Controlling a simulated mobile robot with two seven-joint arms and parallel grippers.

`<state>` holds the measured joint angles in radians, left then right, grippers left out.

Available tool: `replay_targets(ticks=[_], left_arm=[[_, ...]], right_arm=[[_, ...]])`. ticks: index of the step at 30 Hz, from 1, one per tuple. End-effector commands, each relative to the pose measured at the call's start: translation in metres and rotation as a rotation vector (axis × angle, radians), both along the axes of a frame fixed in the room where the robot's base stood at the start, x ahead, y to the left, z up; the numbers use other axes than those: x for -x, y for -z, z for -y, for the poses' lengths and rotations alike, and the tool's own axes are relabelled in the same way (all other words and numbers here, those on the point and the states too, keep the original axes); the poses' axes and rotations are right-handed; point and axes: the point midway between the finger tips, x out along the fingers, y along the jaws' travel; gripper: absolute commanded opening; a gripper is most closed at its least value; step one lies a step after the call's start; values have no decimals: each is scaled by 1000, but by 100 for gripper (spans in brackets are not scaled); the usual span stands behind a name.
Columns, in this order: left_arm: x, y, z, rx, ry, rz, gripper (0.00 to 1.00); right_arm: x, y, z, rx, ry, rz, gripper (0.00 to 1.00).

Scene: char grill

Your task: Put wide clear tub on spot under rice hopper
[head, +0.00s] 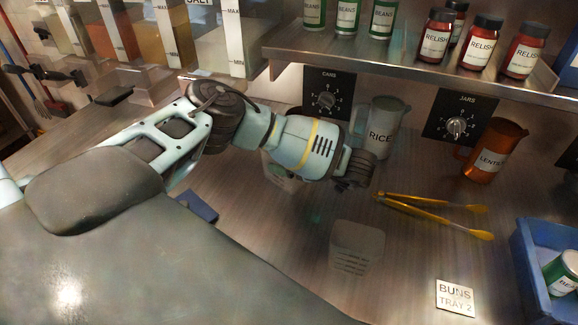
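A clear tub (357,248) with dark measuring lines stands on the steel counter, below and in front of my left gripper. A second pale clear container (284,172) is partly hidden behind my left arm; I cannot tell which of the two is wider. My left gripper (352,178) is above the counter, apart from the near tub; its fingers are too small and dark to tell open from shut. Several hoppers (222,50) hang at the top left. Their name labels are mostly cut off, so I cannot pick out the rice one. My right gripper is out of view.
A clear RICE pitcher (380,128) stands just behind my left gripper. Yellow tongs (432,207) lie to its right. A shelf (420,72) with jars overhangs the back.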

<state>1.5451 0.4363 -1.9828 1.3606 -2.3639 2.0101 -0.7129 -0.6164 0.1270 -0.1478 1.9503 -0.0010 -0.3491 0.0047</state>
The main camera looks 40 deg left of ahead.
Motion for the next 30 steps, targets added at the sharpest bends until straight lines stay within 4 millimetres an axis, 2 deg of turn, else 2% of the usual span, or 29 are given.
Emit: replay_targets(ticks=[1,6,8,17,23,26,30], left_arm=[[0,0,0,0,0,0,91],[0,0,0,0,0,0,70],[0,0,0,-1,1,1,65],[-1,-3,1,-1,1,2,65],[-1,-17,1,-1,3,3,65],[-1,-31,0,-1,2,4,65],[-1,-67,0,-1,2,8,65]], right_arm=[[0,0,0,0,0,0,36],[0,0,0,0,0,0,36],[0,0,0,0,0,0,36],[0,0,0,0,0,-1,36],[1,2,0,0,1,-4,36],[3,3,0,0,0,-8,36],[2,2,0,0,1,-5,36]])
